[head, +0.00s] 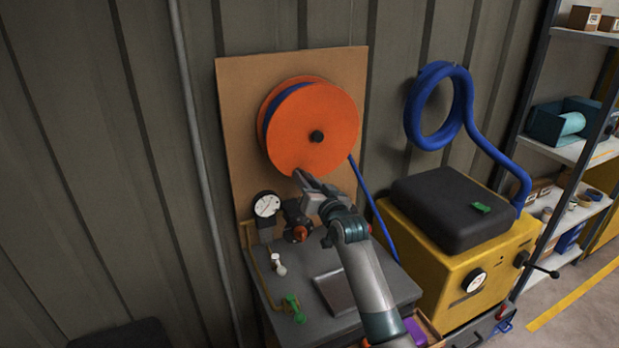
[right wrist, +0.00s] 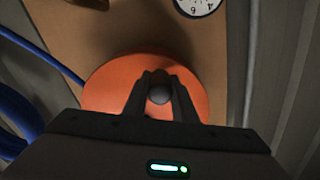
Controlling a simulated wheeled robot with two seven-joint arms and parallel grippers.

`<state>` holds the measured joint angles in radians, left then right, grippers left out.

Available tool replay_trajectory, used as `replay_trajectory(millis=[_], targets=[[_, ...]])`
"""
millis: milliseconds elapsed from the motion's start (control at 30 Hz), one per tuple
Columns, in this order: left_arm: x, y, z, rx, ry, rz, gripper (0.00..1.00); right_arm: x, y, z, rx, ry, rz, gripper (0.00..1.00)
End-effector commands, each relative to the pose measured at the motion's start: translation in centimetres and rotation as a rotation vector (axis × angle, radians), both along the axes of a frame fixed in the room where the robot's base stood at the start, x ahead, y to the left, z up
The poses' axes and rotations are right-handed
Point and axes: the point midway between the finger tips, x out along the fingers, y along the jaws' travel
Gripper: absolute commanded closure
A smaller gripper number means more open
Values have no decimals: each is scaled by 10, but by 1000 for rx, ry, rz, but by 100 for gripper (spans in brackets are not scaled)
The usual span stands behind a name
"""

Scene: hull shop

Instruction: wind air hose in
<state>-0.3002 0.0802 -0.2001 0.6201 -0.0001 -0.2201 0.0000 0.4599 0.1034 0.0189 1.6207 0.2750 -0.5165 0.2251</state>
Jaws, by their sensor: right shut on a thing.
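The orange hose reel (head: 312,130) is mounted on a brown board, with a dark hub at its centre. Blue air hose (head: 276,108) is wound between its discs. A straight run of the hose (head: 364,185) leaves the reel's lower right and goes down behind the bench. My right gripper (head: 303,180) is at the reel's lower edge. In the right wrist view, its fingers are shut on a round grey handle knob (right wrist: 159,96) in front of the orange disc (right wrist: 105,92). In the head view the gripper hides the knob. My left gripper is not in view.
A grey bench (head: 275,328) with a gauge (head: 267,205) and green valve (head: 293,302) stands below the reel. At right are a yellow machine (head: 425,262) with a black top, a thick blue coil (head: 412,115) on the wall, and shelving (head: 575,150).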

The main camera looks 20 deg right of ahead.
Motion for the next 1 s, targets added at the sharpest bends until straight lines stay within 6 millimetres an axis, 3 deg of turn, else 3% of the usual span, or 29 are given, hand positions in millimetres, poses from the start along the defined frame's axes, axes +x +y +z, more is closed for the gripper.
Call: replay_trajectory(millis=[400,433,500,1000], targets=[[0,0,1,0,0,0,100,0,0,1,8,1,-1,100],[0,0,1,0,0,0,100,0,0,1,8,1,-1,71],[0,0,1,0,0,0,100,0,0,1,8,1,0,57],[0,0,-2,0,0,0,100,-6,0,0,8,0,0,57]])
